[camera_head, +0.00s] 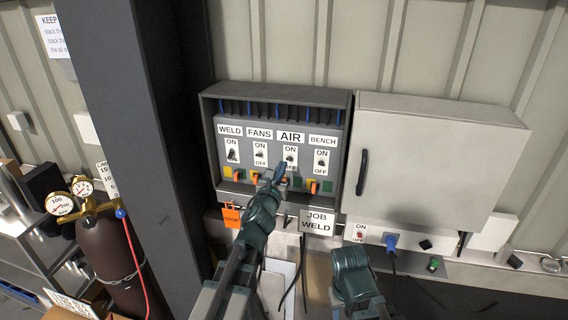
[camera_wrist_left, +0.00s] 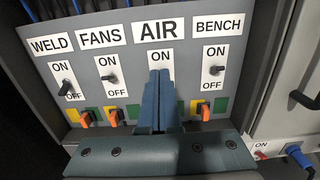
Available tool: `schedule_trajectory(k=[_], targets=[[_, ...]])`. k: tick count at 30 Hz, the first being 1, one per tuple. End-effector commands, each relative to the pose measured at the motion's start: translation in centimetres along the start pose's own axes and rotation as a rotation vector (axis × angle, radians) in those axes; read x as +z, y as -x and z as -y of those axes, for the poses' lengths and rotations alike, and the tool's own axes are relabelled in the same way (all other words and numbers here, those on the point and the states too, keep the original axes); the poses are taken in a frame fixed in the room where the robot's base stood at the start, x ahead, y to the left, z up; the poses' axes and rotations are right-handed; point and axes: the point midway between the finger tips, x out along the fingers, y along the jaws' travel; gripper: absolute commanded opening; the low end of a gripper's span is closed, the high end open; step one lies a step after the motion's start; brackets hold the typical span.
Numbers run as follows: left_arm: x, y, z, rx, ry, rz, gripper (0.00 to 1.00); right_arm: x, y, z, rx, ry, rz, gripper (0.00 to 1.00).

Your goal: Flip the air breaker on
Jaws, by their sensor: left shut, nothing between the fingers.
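The AIR breaker (camera_head: 290,153) is the third of the switches in the grey breaker panel, under a white AIR label (camera_wrist_left: 158,31). Its white ON plate (camera_wrist_left: 160,56) shows above my fingers in the left wrist view, where its lever and OFF mark are hidden. In the head view a dark lever shows low on the plate; its position is hard to tell. My left gripper (camera_head: 277,174) is shut and empty, its blue fingertips (camera_wrist_left: 160,78) just in front of the lower plate. I cannot tell whether they touch the lever. My right gripper's fingers are not in view.
WELD (camera_wrist_left: 66,86), FANS (camera_wrist_left: 109,77) and BENCH (camera_wrist_left: 216,70) switches flank AIR closely. Orange tabs (camera_wrist_left: 87,119) stick out below. A closed grey cabinet (camera_head: 435,165) stands right of the panel, a dark column (camera_head: 130,130) left. An orange STOP tag (camera_head: 231,216) hangs below.

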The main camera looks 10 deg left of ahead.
Motion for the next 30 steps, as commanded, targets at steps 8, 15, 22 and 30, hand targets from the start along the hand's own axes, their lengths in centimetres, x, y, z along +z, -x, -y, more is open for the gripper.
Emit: schedule_trajectory(k=[8,15,22,30], targets=[[2.1,2.4,0.0,0.0,0.0,0.0,0.0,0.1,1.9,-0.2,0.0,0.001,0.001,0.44],[2.1,2.6,0.0,0.0,0.001,0.0,0.0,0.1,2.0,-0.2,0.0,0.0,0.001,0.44],[1.6,2.6,-0.1,0.008,0.023,-0.008,0.0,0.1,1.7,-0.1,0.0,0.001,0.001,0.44],[-9.4,4.7,-0.3,0.278,0.682,-0.198,0.0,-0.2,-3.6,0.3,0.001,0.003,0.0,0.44]])
